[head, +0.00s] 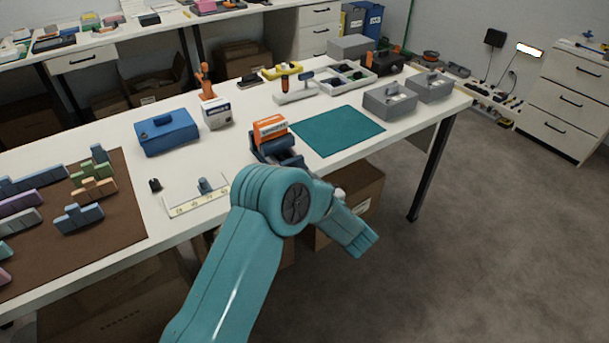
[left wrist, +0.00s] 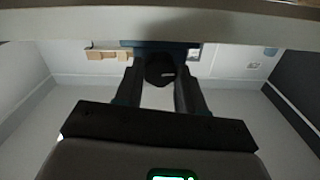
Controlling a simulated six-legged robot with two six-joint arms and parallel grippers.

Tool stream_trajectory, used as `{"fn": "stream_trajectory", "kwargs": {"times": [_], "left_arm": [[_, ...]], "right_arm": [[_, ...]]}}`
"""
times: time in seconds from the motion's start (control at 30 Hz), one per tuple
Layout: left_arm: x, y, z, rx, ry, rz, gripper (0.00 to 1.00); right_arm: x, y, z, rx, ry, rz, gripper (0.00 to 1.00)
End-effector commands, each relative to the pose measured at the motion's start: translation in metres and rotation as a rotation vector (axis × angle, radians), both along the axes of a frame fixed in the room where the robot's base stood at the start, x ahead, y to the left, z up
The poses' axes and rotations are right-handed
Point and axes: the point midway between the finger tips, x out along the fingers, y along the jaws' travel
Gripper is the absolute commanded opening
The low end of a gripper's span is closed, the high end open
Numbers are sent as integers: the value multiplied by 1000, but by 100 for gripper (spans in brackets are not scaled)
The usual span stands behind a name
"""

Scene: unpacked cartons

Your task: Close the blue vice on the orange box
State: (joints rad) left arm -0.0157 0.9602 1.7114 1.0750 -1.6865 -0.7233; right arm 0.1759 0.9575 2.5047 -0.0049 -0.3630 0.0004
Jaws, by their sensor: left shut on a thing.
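The orange box (head: 270,129), with a white label band, sits upright in the dark blue vice (head: 279,152) near the front edge of the white table. I cannot tell how tightly the jaws meet the box. My left arm covers the lower front of the vice in the head view, and its gripper is hidden there. In the left wrist view, my left gripper (left wrist: 160,88) is shut on the black vice knob (left wrist: 160,68). A dark blue part of the vice shows just behind it. My right gripper is in neither view.
A teal mat (head: 338,130) lies right of the vice. A brown mat (head: 120,222) with coloured blocks is further left. Cardboard boxes (head: 360,197) stand below the table.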

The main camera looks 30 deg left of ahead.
Motion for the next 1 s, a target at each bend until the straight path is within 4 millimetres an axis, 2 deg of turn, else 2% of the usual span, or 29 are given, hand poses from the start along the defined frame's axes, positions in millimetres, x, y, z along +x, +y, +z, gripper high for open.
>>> {"fn": "stream_trajectory", "kwargs": {"times": [0.3,0.87,0.9,0.97,1.0], "left_arm": [[-1,-1,-1,46,116,-1,9],[-1,-1,-2,55,139,-1,9],[-1,-1,-2,55,139,-1,49],[0,-1,-2,55,138,-1,65],[0,-1,-1,55,138,-1,65]], "right_arm": [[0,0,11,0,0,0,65],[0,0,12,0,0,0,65],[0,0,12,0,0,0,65],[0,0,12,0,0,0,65],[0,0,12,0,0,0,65]]}}
